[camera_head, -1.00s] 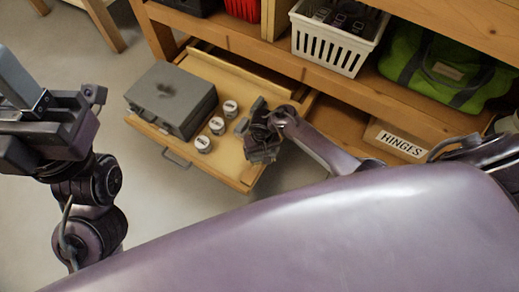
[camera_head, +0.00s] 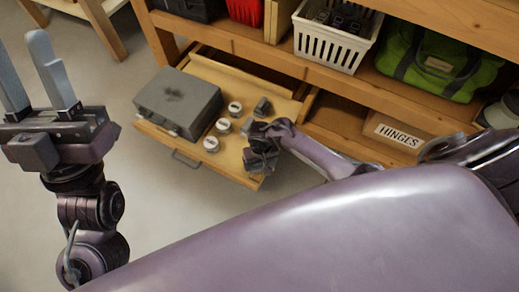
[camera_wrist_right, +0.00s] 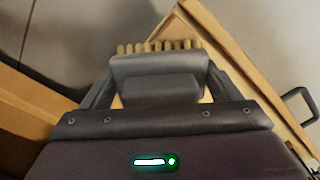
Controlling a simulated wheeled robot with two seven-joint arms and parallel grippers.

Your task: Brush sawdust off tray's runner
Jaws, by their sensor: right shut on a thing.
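The pulled-out wooden tray (camera_head: 232,171) projects from under the bench in the head view. My right gripper (camera_head: 258,128) is low over the tray's right part, shut on a brush (camera_wrist_right: 158,65). In the right wrist view the brush is a grey block with a row of tan bristles (camera_wrist_right: 160,47) along its far edge, above the light wooden tray. I cannot tell whether the bristles touch wood. The runner is not clearly made out, and I see no distinct sawdust. My left gripper (camera_head: 24,75) is open and empty at the left, its fingers upright, away from the tray.
A grey case (camera_head: 190,98) and 3 small white-lidded jars (camera_head: 223,125) stand on the tray, left of my right gripper. A "HINGES" box (camera_head: 399,136), a white basket (camera_head: 327,47) and a green bag (camera_head: 440,62) are on the shelves. Floor is clear in front.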

